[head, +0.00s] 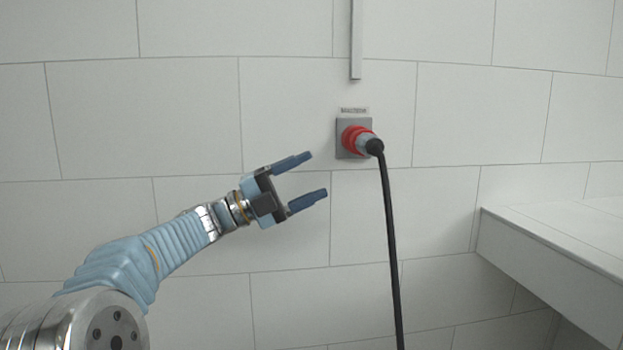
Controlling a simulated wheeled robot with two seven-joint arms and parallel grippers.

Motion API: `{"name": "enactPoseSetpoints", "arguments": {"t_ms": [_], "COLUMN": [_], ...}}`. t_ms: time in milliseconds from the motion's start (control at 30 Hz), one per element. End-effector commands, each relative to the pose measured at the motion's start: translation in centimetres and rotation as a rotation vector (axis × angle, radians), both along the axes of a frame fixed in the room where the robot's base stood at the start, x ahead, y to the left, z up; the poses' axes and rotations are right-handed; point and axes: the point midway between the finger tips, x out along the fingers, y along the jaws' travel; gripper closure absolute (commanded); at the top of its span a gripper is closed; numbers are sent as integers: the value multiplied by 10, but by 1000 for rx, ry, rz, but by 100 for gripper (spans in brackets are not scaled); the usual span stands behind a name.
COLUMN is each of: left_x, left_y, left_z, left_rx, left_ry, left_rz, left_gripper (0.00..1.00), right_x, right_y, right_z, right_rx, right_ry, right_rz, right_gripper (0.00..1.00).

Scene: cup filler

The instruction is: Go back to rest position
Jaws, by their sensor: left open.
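My left gripper (311,174) is open and empty in the head view. Its two blue fingers point right, and its arm reaches in from the lower left. The gripper is apart from the red and grey plug (358,141), which sits in a grey wall socket (341,150) to the right of and a little above the fingertips. A black cable (390,240) hangs down from the plug. My right gripper is not in view.
A white tiled wall (150,110) fills the background. A grey vertical conduit (356,40) ends above the socket, over a small label (354,110). A white counter or ledge (560,260) juts out at the lower right. The wall area left of the gripper is clear.

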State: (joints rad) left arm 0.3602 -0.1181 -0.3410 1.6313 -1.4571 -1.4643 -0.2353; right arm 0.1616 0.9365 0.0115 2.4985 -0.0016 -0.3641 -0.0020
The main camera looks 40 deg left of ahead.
Motion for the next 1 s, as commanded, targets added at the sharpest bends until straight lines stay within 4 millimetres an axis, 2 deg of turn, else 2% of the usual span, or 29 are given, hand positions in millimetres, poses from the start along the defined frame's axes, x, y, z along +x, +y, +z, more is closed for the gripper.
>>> {"name": "enactPoseSetpoints", "arguments": {"t_ms": [433, 500, 567, 667, 700, 767, 800, 867, 900, 967, 1000], "left_x": [2, 12, 30, 78, 99, 129, 146, 166, 176, 186, 190], "left_y": [0, -1, -1, -5, -8, -14, -21, -31, -40, -55, -66], "left_z": [-1, -8, -23, -66, -92, -135, -165, -211, -242, -291, -323], "left_rx": [-5, -39, -103, -280, -365, -496, -579, -690, -759, -855, -913], "left_ry": [3, 20, 57, 166, 227, 333, 405, 517, 594, 713, 793], "left_rz": [0, -1, -1, 7, 16, 38, 53, 85, 106, 142, 169], "left_gripper": [32, 32, 32, 32, 32, 32, 32, 32, 32, 32, 32], "right_x": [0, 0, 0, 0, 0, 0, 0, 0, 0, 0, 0], "right_y": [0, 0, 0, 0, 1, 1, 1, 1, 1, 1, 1], "right_z": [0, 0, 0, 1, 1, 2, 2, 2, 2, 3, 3], "right_rx": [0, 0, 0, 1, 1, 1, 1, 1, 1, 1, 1], "right_ry": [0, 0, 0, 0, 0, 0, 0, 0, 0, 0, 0], "right_rz": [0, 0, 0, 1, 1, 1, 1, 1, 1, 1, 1], "right_gripper": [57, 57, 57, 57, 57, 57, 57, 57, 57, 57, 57]}}
